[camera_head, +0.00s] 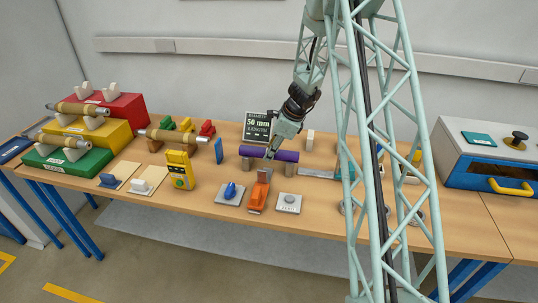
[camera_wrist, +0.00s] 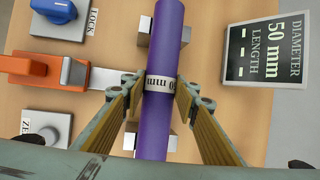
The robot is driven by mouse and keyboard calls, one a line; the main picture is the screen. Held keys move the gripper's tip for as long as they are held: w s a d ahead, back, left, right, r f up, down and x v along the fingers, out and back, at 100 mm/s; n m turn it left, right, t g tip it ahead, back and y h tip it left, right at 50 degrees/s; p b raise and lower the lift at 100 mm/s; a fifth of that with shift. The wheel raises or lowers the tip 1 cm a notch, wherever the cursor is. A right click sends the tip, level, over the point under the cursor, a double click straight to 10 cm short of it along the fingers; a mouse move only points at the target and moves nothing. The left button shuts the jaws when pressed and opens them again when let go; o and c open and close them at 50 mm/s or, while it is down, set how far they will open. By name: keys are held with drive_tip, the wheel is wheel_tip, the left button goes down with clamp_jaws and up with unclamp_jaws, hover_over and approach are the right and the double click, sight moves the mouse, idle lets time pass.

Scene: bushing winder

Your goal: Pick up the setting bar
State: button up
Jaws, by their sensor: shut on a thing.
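The setting bar, a purple rod (camera_head: 287,156) with a white 50 mm label, lies across two grey support blocks near the table's middle. It also shows in the wrist view (camera_wrist: 172,40), running top to bottom. My gripper (camera_head: 271,152) reaches down onto the bar's middle from above. In the wrist view, my gripper (camera_wrist: 162,88) has one finger on each side of the label and is shut on the bar. The support blocks show beneath the bar, one above (camera_wrist: 145,30) and one below my fingers. I cannot tell whether the bar is clear of them.
A dark sign (camera_head: 257,127) reading 50 mm stands behind the bar. An orange clamp-like device (camera_head: 259,193) stands in front, between a blue-knobbed plate (camera_head: 230,191) and a grey-button plate (camera_head: 289,202). A yellow handheld device (camera_head: 180,170) stands left. A blue-grey machine (camera_head: 490,157) stands right.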

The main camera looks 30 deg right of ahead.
drive_tip(key=shift+r, duration=0.2)
drive_tip(key=shift+r+p, duration=0.85)
drive_tip(key=shift+r, duration=4)
